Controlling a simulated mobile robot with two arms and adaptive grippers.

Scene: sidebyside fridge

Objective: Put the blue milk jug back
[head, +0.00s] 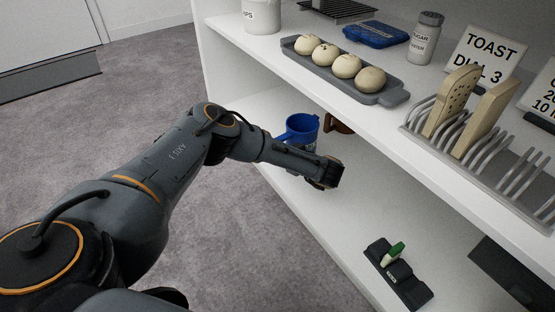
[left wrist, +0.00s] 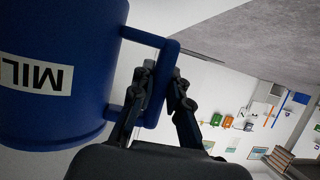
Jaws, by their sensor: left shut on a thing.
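The blue milk jug (head: 301,127) is in the lower shelf space, near the left side wall, partly hidden behind my left wrist. I cannot tell whether its base touches the shelf. In the left wrist view the jug (left wrist: 60,65) fills the left side, with its white "MIL…" label upside down in the picture. My left gripper (left wrist: 162,78) is shut on the jug's handle, one finger on each side of it. In the head view its fingers are hidden by the wrist. My right gripper is in neither view.
A brown object (head: 338,123) stands close right of the jug. A black holder with a green-topped item (head: 393,254) lies further right on the lower shelf (head: 330,225). Above, the upper shelf carries a bun tray (head: 397,96) and a toast rack (head: 480,160). Bare shelf lies between jug and holder.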

